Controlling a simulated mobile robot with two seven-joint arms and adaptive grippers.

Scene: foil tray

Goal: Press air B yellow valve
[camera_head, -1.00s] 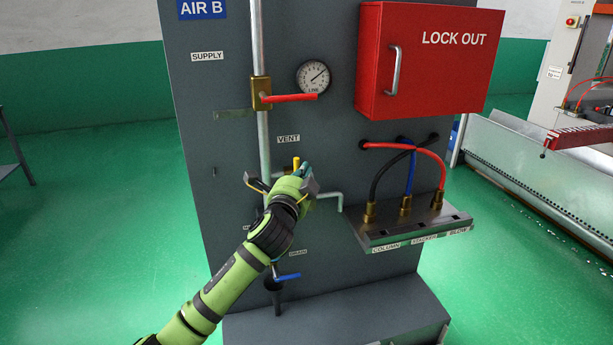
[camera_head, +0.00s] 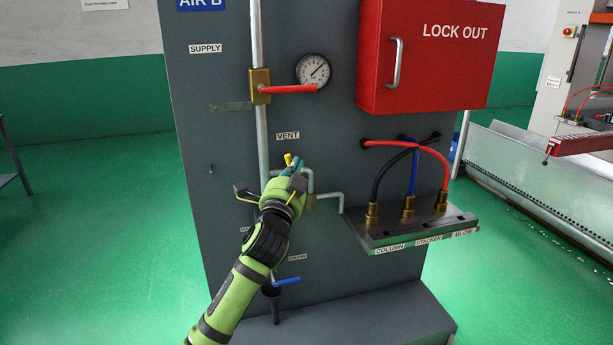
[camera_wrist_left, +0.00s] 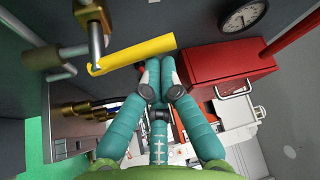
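The yellow valve handle (camera_head: 288,159) shows as a small yellow tip below the VENT label on the AIR B panel (camera_head: 340,265). In the left wrist view the yellow handle (camera_wrist_left: 132,54) is a long bar running from a metal stem at left toward the upper middle. My left gripper (camera_head: 298,165) is in front of the vent piping, just right of the yellow tip. Its teal fingers (camera_wrist_left: 156,74) are drawn together with nothing between them, close below the handle's right end. I cannot tell whether they touch it. My right gripper is not in view.
A red supply handle (camera_head: 289,89) and a gauge (camera_head: 313,70) are above. A red LOCK OUT box (camera_head: 430,60) sticks out at upper right. A hose shelf (camera_head: 415,232) juts out at right. A blue drain handle (camera_head: 287,281) is below.

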